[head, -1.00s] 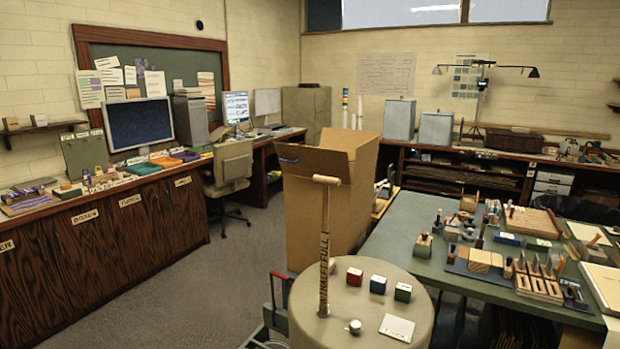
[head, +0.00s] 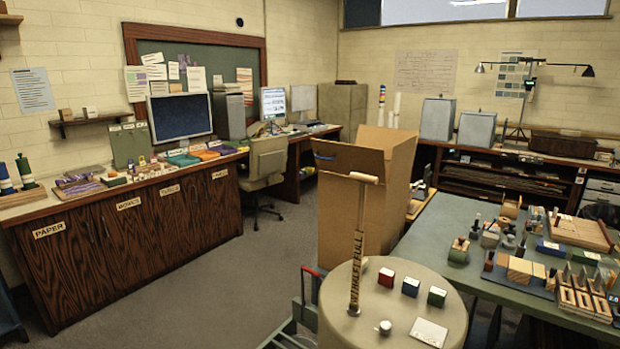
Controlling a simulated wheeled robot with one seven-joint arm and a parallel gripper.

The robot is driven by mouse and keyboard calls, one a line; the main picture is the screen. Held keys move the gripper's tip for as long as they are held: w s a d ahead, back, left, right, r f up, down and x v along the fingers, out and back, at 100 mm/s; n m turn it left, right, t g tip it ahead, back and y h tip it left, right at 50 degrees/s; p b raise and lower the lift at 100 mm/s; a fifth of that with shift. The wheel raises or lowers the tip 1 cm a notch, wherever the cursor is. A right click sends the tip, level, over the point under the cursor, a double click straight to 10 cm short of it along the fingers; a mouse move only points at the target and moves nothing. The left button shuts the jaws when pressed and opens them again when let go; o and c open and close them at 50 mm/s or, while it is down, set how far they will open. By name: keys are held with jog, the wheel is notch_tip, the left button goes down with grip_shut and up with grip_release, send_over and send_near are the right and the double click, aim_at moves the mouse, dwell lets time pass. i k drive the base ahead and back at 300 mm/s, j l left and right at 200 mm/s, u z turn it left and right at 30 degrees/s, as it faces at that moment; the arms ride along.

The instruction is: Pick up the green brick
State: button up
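A green brick (head: 437,297) sits on the round beige table (head: 345,324) at the lower middle of the head view. It is the rightmost of three small bricks in a row. A blue brick (head: 410,287) is just left of it, and a red brick (head: 386,277) is farther left. The bricks stand apart from each other, with pale tops. My gripper does not show in the head view.
A tall stick with a T-handle (head: 357,245) stands on the round table, near a small round pot (head: 385,327) and a white card (head: 429,332). A large cardboard box (head: 365,190) is behind. A green worktable (head: 455,236) is at right. Floor (head: 225,270) at left is clear.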

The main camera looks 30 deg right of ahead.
aim_at(437, 296)
jog(key=z, duration=1)
